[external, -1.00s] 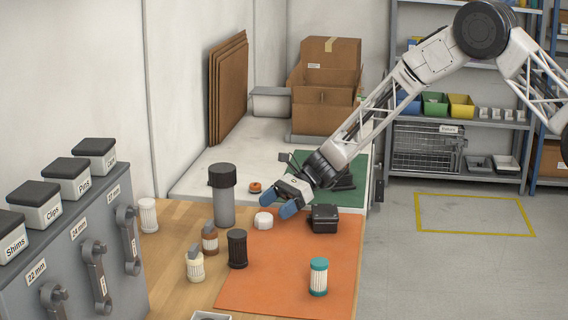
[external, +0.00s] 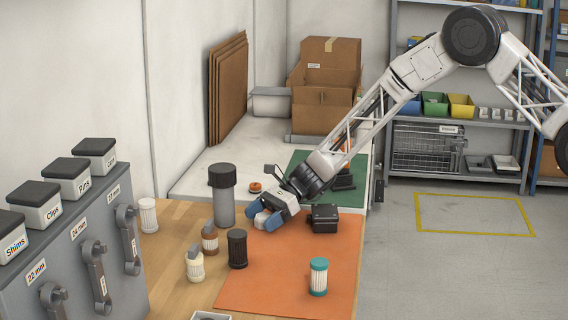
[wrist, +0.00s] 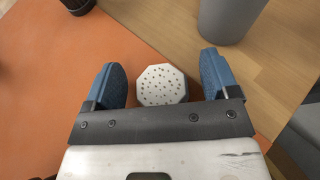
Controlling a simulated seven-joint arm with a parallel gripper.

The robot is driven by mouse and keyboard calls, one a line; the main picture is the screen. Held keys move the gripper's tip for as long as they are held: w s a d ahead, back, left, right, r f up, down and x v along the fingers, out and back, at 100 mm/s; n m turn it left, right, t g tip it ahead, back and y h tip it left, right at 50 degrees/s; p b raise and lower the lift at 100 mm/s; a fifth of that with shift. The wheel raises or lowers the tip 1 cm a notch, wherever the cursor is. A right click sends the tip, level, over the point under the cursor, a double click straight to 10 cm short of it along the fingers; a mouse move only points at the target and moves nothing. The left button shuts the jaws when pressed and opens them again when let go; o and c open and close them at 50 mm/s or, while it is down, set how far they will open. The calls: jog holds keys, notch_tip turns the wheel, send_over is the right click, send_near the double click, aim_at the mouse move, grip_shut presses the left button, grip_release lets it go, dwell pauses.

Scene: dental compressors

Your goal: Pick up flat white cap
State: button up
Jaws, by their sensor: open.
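The flat white cap (wrist: 162,85) shows in the wrist view as an octagonal white disc with small dark holes on top. It lies where the orange mat meets the wood, between my gripper's two blue fingers (wrist: 165,80), with a gap on each side. In the external view the cap (external: 261,219) is partly hidden by the fingers of my gripper (external: 263,217). My gripper is open and low around the cap, not closed on it.
A grey cylinder with a dark lid (external: 223,200) stands close to the left of my gripper. A black box (external: 323,218) is close on the right. A dark ribbed filter (external: 237,249), small bottles (external: 210,238) and a teal-capped filter (external: 318,278) stand nearer. The orange mat (external: 275,275) is mostly clear.

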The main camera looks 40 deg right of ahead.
aim_at(262, 216)
jog(key=shift+c, duration=0.2)
dwell(0.3)
jog(key=c, duration=1)
jog(key=shift+r, duration=0.1)
jog(key=shift+r, duration=4.9)
